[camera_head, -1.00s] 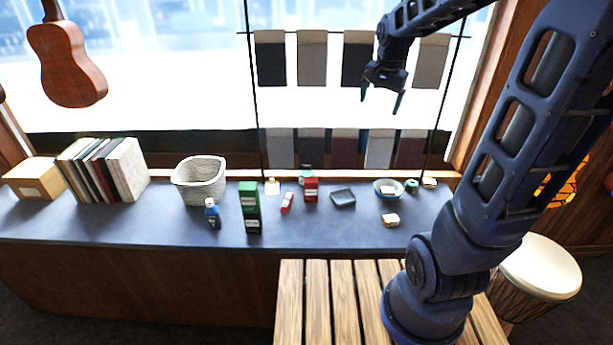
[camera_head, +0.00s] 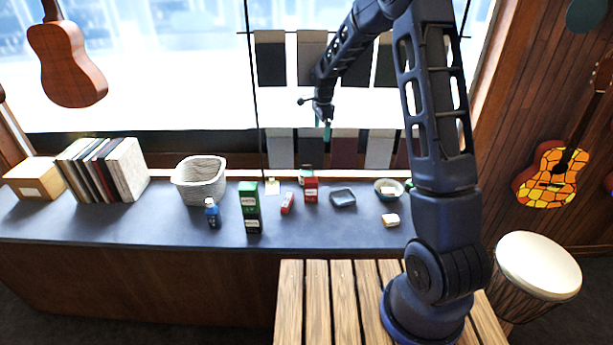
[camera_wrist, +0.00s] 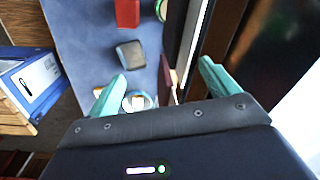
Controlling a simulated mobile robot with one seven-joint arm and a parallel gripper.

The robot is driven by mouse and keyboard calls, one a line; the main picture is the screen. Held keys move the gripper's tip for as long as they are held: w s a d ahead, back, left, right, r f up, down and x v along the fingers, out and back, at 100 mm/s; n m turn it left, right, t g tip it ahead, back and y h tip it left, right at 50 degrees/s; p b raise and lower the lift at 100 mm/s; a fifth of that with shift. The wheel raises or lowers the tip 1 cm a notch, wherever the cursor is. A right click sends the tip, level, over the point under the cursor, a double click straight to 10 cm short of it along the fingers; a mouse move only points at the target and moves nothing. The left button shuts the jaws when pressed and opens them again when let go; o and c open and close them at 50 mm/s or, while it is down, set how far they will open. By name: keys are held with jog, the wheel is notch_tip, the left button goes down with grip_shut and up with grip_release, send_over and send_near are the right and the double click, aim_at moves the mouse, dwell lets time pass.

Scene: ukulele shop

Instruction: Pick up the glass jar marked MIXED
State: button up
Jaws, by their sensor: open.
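A small jar-like item (camera_head: 306,170) with a green top stands behind the red box, which hides its lower part; no MIXED mark is readable. A round green-and-white item at the top edge of the wrist view (camera_wrist: 161,9) may be the same jar. My gripper (camera_head: 325,124) hangs in front of the window, above and to the right of the jar and clear of the counter. In the wrist view its teal fingers (camera_wrist: 163,69) are spread apart with nothing held between them.
On the counter (camera_head: 110,222) are a red box (camera_head: 311,189), a dark tray (camera_head: 342,198), a bowl (camera_head: 388,189), a green box (camera_head: 250,208), a blue bottle (camera_head: 212,213) and a basket (camera_head: 200,181). Hanging swatches (camera_head: 281,148) line the window behind.

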aim_at(306, 163)
jog(key=w+a+f+m, duration=0.1)
jog(key=a+f, duration=0.1)
jog(key=f, duration=0.1)
jog(key=w+a+f, duration=0.1)
jog(key=a+f, duration=0.1)
jog(key=f, duration=0.2)
jog(key=w+a+f+m, duration=0.1)
jog(key=a+f, duration=0.1)
jog(key=f, duration=0.2)
jog(key=shift+w+a+f+m+g, duration=0.15)
jog(key=shift+w+m+g, duration=0.15)
jog(key=shift+g, duration=0.1)
notch_tip(306, 163, down, 5)
jog(key=shift+f, duration=0.2)
jog(key=shift+s+f, duration=0.2)
jog(key=shift+f, duration=2.55)
jog(key=c, duration=1.3)
